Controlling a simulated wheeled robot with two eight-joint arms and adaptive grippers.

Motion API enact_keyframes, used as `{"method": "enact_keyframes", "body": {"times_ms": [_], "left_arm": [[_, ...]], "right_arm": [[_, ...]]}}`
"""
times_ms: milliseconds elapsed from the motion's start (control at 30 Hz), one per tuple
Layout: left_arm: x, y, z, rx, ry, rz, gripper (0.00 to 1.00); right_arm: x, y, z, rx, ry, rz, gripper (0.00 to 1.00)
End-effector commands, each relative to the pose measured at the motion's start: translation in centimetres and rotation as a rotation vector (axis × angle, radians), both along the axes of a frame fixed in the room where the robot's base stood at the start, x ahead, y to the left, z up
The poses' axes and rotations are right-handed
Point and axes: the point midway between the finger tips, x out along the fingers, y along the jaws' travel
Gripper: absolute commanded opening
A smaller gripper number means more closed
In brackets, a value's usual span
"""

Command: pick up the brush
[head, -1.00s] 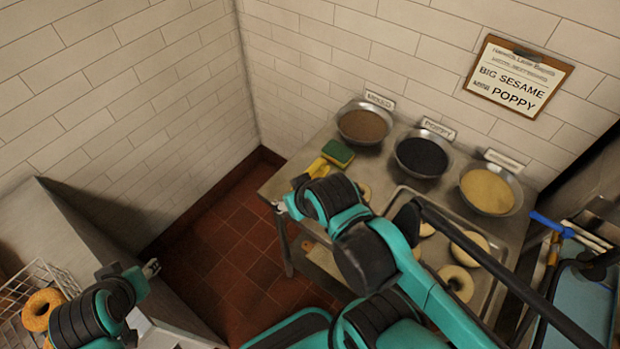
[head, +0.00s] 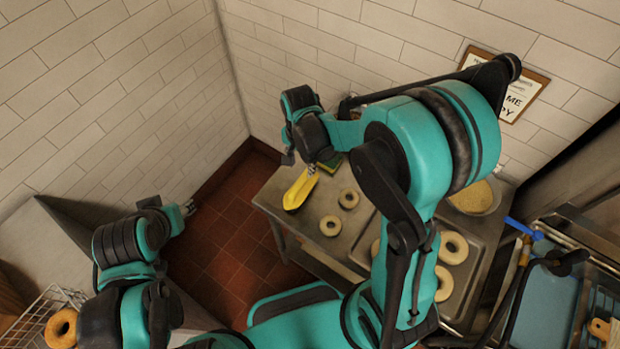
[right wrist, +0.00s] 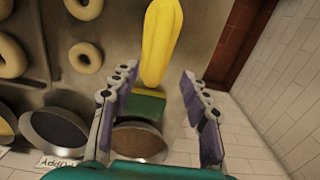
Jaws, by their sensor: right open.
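A blue-handled tool (head: 525,228), possibly the brush, lies at the right by a blue tray; its head is not clear. My right gripper (head: 298,160) is far to its left, above the table's back left corner; it is open and empty in the right wrist view (right wrist: 158,78). A long yellow item (head: 299,190), perhaps gloves, lies below it on the table corner. In the right wrist view the yellow item (right wrist: 160,40) and a green sponge (right wrist: 148,105) show beyond and between the fingers. My left gripper (head: 188,208) is over the floor at left, too small to read.
The metal table (head: 300,228) carries several bagels (head: 331,226) and a tray. A seed bowl (head: 474,196) stands at its back; my right arm hides other bowls, which show in the right wrist view (right wrist: 58,135). A wire basket (head: 38,322) stands at left.

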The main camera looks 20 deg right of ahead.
Motion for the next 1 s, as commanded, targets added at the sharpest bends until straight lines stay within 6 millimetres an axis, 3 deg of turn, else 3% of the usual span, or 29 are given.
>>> {"method": "enact_keyframes", "body": {"times_ms": [533, 867, 1000], "left_arm": [[0.0, 0.0, -2.0, 0.000, 0.000, 0.000, 0.40], [0.0, 0.0, -2.0, 0.000, 0.000, 0.000, 0.40], [0.0, 0.0, -2.0, 0.000, 0.000, 0.000, 0.40]], "right_arm": [[-0.4, 0.0, -7.2, 0.000, 0.004, -0.007, 0.46], [-0.4, 0.0, -7.9, 0.000, 0.004, -0.006, 0.46], [-0.4, 0.0, -7.9, 0.000, 0.004, -0.006, 0.12]]}}
